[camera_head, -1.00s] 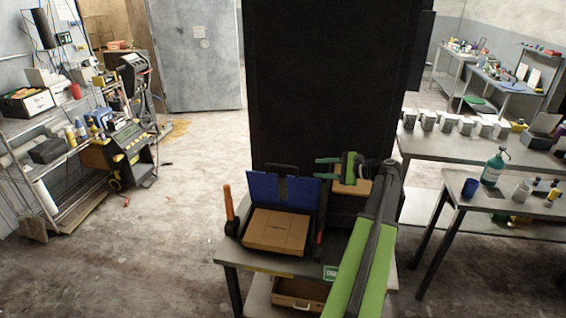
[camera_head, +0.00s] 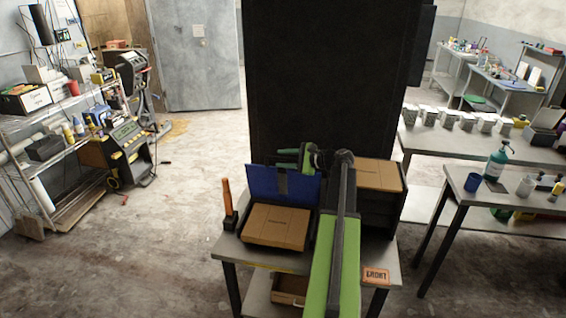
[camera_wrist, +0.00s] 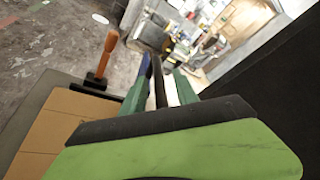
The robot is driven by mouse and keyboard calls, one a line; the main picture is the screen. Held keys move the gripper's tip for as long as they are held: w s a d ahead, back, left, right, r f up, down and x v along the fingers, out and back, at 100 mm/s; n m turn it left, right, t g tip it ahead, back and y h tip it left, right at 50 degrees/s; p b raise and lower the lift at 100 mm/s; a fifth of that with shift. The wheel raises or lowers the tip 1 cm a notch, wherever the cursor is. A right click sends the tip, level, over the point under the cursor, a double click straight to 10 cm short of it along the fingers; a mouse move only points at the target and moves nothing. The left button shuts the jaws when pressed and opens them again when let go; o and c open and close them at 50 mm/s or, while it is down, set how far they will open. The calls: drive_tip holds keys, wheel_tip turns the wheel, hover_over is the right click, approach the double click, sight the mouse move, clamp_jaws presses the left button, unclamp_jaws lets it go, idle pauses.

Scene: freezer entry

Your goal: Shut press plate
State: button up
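The press plate, a blue panel (camera_head: 262,180), stands tilted up behind a cardboard box (camera_head: 275,226) in the head view. A dark strip runs down its middle. My gripper (camera_head: 287,159) is at the plate's top edge, its green fingers pointing left. In the wrist view my gripper (camera_wrist: 160,92) has its fingers apart. A dark upright bar (camera_wrist: 158,82) and a thin blue edge of the plate show between them, closer to the left finger. A light gap shows beside the right finger. Contact cannot be told.
An orange-handled lever (camera_head: 228,200) stands left of the box. A second cardboard box (camera_head: 378,174) sits in a black holder to the right. A tall black panel (camera_head: 335,80) rises behind. An orange sign (camera_head: 376,276) is at the table's front right.

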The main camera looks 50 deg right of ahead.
drive_tip(key=shift+w+a+f, duration=0.1)
drive_tip(key=shift+w, duration=0.25)
clamp_jaws()
idle(1.2)
